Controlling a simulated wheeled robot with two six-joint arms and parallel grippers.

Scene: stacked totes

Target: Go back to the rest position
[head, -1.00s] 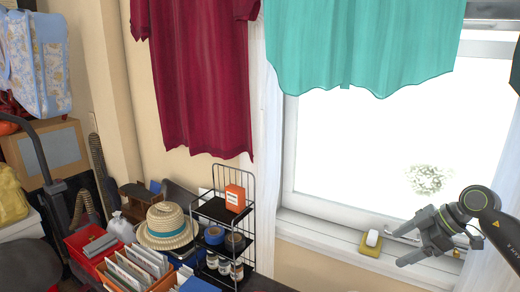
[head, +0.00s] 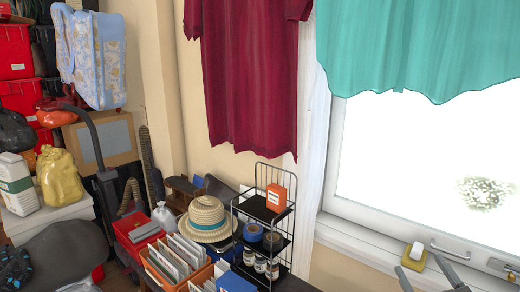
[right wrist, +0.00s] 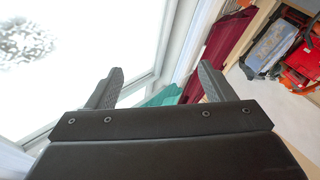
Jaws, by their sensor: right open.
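My right gripper (head: 417,262) shows at the bottom right edge of the head view, with only its two fingers visible. The fingers are apart and appear in front of the window sill. In the right wrist view the same gripper (right wrist: 160,70) is open, with nothing between its fingers. My left gripper is out of view.
A wire shelf (head: 266,212) holds an orange box (head: 277,198) and jars. A straw hat (head: 207,216) and a file box (head: 178,262) stand left of it. A yellow soap dish (head: 414,260) is on the sill (head: 345,242). Shirts hang above.

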